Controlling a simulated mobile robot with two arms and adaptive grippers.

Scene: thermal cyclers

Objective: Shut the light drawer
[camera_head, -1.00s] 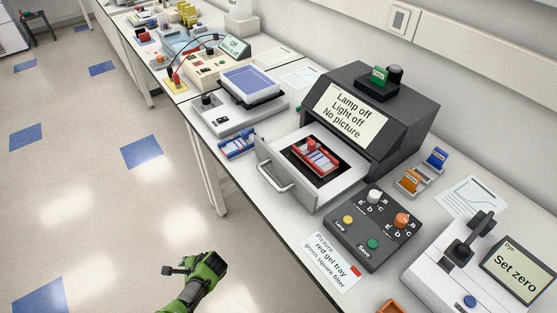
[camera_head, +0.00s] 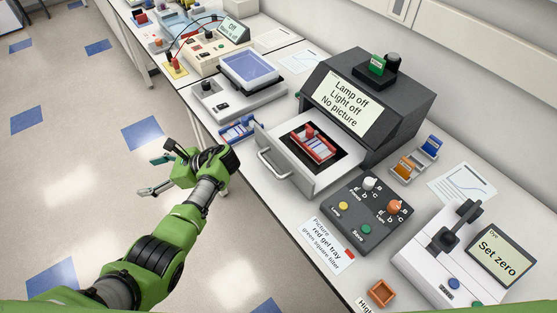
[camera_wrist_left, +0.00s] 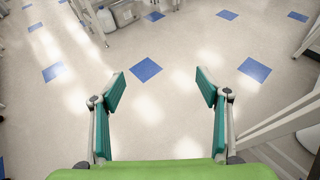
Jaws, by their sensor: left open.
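The light drawer (camera_head: 314,181) is a white drawer pulled out of the dark grey imaging box (camera_head: 398,118), whose screen reads "Lamp off, Light off, No picture". A red gel tray (camera_head: 314,143) lies on the black plate inside it. A silver bar handle (camera_head: 275,166) is on the drawer's front. My left gripper (camera_head: 150,173) is open and empty, over the floor in front of the bench, left of the handle and apart from it. In the left wrist view its teal finger pads (camera_wrist_left: 162,92) are spread with only floor between them. My right gripper is not in view.
A control box (camera_head: 366,213) with knobs and buttons stands right of the drawer, beside an instruction card (camera_head: 327,243). A blue gel tray (camera_head: 238,131) lies left of the drawer. Orange (camera_head: 404,168) and blue (camera_head: 431,146) filter holders stand right. Open floor lies before the bench.

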